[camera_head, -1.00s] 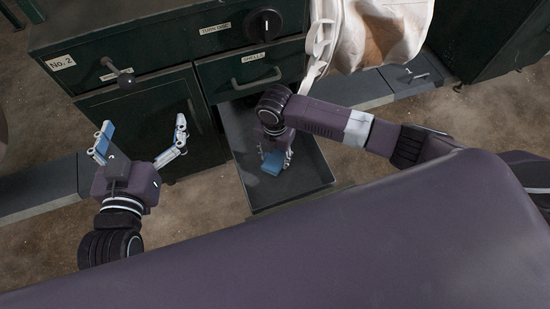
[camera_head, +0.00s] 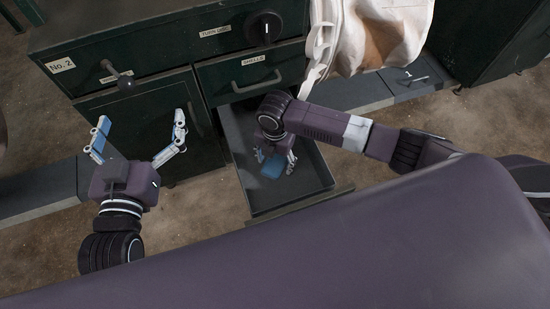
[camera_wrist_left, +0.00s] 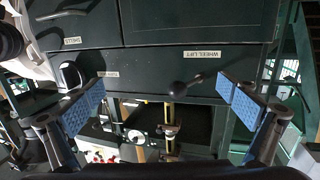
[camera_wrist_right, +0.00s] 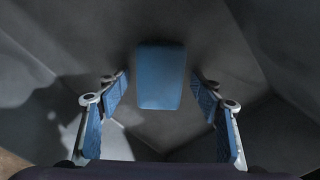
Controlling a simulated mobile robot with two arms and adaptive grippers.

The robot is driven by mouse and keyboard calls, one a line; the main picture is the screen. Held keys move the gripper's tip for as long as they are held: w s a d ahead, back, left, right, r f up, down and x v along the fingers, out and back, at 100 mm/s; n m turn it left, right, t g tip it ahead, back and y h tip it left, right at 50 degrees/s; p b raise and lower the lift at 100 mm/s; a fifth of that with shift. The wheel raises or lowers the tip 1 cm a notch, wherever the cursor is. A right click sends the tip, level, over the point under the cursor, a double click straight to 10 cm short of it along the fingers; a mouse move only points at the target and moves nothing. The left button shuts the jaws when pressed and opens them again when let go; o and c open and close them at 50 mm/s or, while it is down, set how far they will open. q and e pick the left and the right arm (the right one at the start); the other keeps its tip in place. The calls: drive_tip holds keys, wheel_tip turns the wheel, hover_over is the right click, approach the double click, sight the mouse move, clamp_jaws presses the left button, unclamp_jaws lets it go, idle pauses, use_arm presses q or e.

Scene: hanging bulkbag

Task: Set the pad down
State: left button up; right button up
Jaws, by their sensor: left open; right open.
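The blue pad (camera_head: 272,165) lies on the floor of the open drawer (camera_head: 306,207) below the SHELLS label. In the right wrist view the pad (camera_wrist_right: 160,76) lies flat between my open right fingers, with clear gaps on both sides. My right gripper (camera_head: 273,158) is open and points down into the drawer over the pad. The pad is partly hidden by the gripper in the head view. My left gripper (camera_head: 139,138) is open and empty in front of the cabinet, left of the drawer.
The green cabinet (camera_head: 150,110) stands behind, with a black knob (camera_head: 264,27) and a lever (camera_head: 120,78). A white bulk bag (camera_head: 380,35) hangs at the upper right. A grey ledge (camera_head: 40,195) runs along the cabinet's left foot.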

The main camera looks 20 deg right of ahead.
sight(275, 163)
drive_tip(key=shift+r, duration=0.25)
wheel_tip(275, 163, up, 5)
drive_tip(key=shift+r+p, duration=0.15)
drive_tip(key=shift+p, duration=1)
wheel_tip(275, 163, up, 6)
drive_tip(key=r+p, duration=0.1)
drive_tip(key=p, duration=0.1)
drive_tip(key=s+a+m+t+y, duration=0.2)
drive_tip(key=s+a+m+y, duration=0.2)
drive_tip(key=s+a+m, duration=0.45)
use_arm(q)
drive_tip(key=s+a+f+g+y, duration=0.1)
drive_tip(key=s+a+f+g, duration=0.2)
drive_tip(key=s+f+g, duration=0.2)
drive_tip(key=s+a+f+g+y, duration=0.2)
drive_tip(key=s+f+g, duration=0.4)
drive_tip(key=s+f, duration=0.5)
drive_tip(key=shift+a+f+n+g, duration=0.3)
drive_tip(key=shift+a+f, duration=0.25)
drive_tip(key=shift+a, duration=0.15)
use_arm(e)
drive_tip(key=s+d+r+m+t+h, duration=0.1)
drive_tip(key=s+d+m, duration=0.2)
drive_tip(key=d+m, duration=0.4)
drive_tip(key=s+d+r+m+t+h, duration=0.2)
drive_tip(key=s+d+m, duration=0.1)
drive_tip(key=d+m, duration=0.4)
drive_tip(key=m, duration=0.3)
drive_tip(key=shift+s+d, duration=0.15)
drive_tip(key=shift+d, duration=0.25)
